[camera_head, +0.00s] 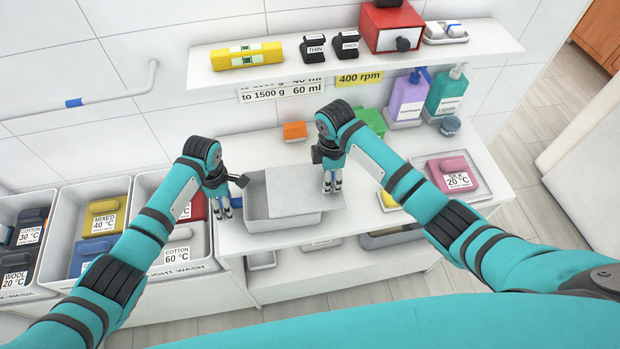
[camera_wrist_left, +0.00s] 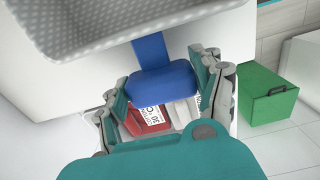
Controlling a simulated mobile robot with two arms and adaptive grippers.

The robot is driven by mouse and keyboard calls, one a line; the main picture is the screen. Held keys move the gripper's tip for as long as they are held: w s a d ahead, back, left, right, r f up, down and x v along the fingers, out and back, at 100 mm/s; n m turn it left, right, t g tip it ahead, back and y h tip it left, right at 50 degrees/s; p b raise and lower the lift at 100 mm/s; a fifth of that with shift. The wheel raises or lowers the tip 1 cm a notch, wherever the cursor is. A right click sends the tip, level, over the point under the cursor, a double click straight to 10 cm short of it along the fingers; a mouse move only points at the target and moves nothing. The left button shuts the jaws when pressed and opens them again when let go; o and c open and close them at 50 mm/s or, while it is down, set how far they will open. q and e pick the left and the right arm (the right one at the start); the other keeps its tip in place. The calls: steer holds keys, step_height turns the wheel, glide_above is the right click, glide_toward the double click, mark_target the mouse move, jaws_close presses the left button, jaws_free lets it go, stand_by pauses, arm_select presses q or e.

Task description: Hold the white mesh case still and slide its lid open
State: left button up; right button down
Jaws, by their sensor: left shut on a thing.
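The white mesh case (camera_head: 283,224) stands on the white counter, with its patterned lid (camera_head: 298,190) shifted to the right. The lid overhangs the case's right end, and a strip of the grey interior shows open at the left. My left gripper (camera_head: 224,212) is at the case's left end, shut on the blue handle (camera_head: 237,202). In the left wrist view the blue handle (camera_wrist_left: 162,80) sits between my fingers, below the mesh wall (camera_wrist_left: 100,25). My right gripper (camera_head: 332,184) points down at the lid's right part; whether it grips anything there is hidden.
Laundry bins (camera_head: 95,195) with labelled bundles stand at the left. A shelf (camera_head: 350,58) with a yellow level (camera_head: 247,55) and a red box (camera_head: 390,25) hangs above. Bottles (camera_head: 408,98) and a pink bundle (camera_head: 455,176) are right of the case. An orange block (camera_head: 295,130) lies behind it.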

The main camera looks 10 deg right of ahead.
arm_select(q)
steer(key=shift+s+f, duration=0.1)
steer(key=shift+s, duration=0.05)
arm_select(e)
steer(key=d, duration=0.9)
steer(key=shift+s+d, duration=0.2)
steer(key=c, duration=0.7)
jaws_free()
steer(key=shift+a, duration=0.1)
step_height(320, 180, up, 12)
steer(key=shift+r, duration=0.1)
